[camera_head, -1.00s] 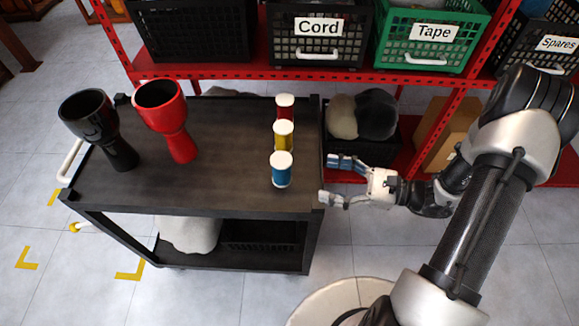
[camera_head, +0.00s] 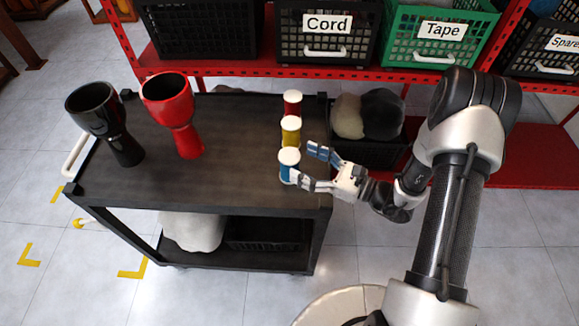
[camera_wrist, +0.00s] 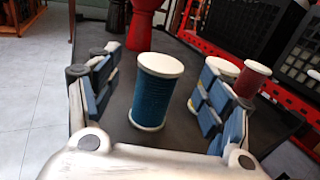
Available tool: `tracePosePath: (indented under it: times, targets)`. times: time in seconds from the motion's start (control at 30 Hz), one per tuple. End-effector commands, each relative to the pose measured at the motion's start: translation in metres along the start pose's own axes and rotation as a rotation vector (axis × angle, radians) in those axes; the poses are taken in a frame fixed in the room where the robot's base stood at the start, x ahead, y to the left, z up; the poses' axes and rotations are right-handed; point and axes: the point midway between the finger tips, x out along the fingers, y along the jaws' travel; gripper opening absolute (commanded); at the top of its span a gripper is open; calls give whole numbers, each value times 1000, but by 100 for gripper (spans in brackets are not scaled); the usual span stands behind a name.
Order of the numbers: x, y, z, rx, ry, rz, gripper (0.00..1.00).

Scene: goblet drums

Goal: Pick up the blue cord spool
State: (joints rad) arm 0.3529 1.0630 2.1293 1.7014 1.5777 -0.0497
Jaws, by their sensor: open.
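The blue cord spool (camera_head: 287,170) stands upright at the right front of the dark cart top (camera_head: 220,185), with a white cap. In the wrist view the blue cord spool (camera_wrist: 153,95) stands between my open fingers, apart from both. My gripper (camera_head: 305,166) is open and empty, reaching in from the right, its fingertips beside the spool. In the wrist view my gripper (camera_wrist: 155,100) shows blue pads on both fingers. The near finger hides part of the spool's lower side in the head view.
A yellow spool (camera_head: 291,137) and a red spool (camera_head: 292,108) stand in line behind the blue one. A black goblet drum (camera_head: 108,125) and a red goblet drum (camera_head: 178,115) stand at the left. Red shelving (camera_head: 230,69) with labelled crates is behind.

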Motion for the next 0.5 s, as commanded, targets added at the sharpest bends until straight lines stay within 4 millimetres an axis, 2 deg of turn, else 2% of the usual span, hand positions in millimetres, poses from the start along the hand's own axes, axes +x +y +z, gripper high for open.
tracePosePath:
  times: [0.33,0.5]
  targets:
    - [44,-1,-2,-3,1,4,72]
    - [53,-2,-1,-1,0,1,72]
